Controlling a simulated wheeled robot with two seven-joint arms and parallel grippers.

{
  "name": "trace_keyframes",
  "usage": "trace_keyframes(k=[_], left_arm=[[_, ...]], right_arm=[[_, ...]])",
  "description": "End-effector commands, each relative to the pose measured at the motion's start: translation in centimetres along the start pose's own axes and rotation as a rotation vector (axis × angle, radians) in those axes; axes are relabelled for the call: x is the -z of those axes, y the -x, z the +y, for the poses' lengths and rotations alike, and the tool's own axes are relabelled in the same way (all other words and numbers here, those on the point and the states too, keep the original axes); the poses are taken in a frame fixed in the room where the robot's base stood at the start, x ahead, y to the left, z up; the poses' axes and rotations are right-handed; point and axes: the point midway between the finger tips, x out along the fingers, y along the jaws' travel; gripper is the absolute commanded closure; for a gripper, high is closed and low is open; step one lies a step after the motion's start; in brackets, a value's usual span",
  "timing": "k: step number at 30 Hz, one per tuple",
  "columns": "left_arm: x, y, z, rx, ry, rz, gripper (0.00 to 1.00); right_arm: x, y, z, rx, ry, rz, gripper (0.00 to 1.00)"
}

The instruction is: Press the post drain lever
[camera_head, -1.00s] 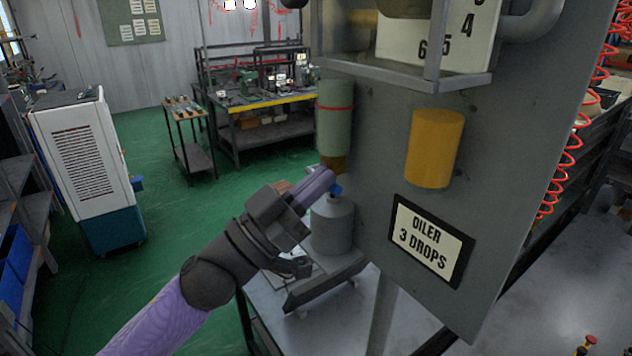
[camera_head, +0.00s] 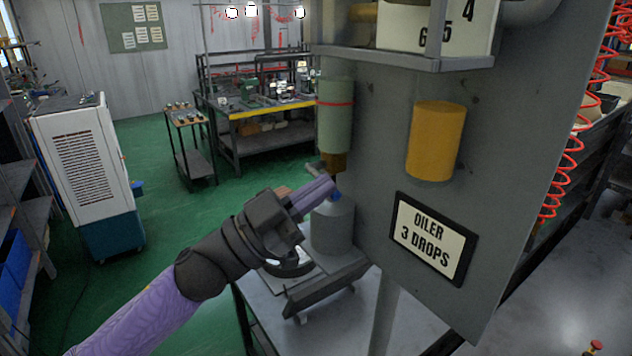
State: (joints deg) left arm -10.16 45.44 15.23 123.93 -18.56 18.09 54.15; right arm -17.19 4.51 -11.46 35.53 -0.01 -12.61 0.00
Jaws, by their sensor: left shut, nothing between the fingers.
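A grey-green cylinder (camera_head: 336,118) with a red band hangs at the left edge of the grey panel. A brass fitting (camera_head: 333,161) is at its bottom, with a small light lever (camera_head: 314,173) sticking out to the left. My left gripper (camera_head: 328,187) is shut and empty, its purple fingertips just below the fitting and lever. I cannot tell whether they touch. A blue tip (camera_head: 336,196) shows beside the fingertips, above a grey canister (camera_head: 333,226). My right gripper is not in view.
The grey panel (camera_head: 385,130) carries a yellow cylinder (camera_head: 436,141) and an "OILER 3 DROPS" sign (camera_head: 432,238). A metal table (camera_head: 262,312) stands below the canister. Green floor is clear to the left, up to a white cabinet (camera_head: 80,160).

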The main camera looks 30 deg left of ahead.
Motion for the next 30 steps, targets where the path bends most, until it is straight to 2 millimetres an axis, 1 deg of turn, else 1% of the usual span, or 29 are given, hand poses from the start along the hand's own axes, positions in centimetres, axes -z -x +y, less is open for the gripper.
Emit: trace_keyframes(k=[1, 13, 30], left_arm=[[-0.4, 0.2, 0.1, -0.021, -0.035, -0.002, 1.0], [-1.9, 1.1, 0.1, -0.214, -0.363, -0.003, 1.0], [-3.6, 2.1, -0.9, -0.458, -0.778, -0.003, 1.0]], right_arm=[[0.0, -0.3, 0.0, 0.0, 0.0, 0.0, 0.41], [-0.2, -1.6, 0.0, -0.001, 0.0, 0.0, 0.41], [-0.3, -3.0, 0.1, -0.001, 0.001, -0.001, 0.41]])
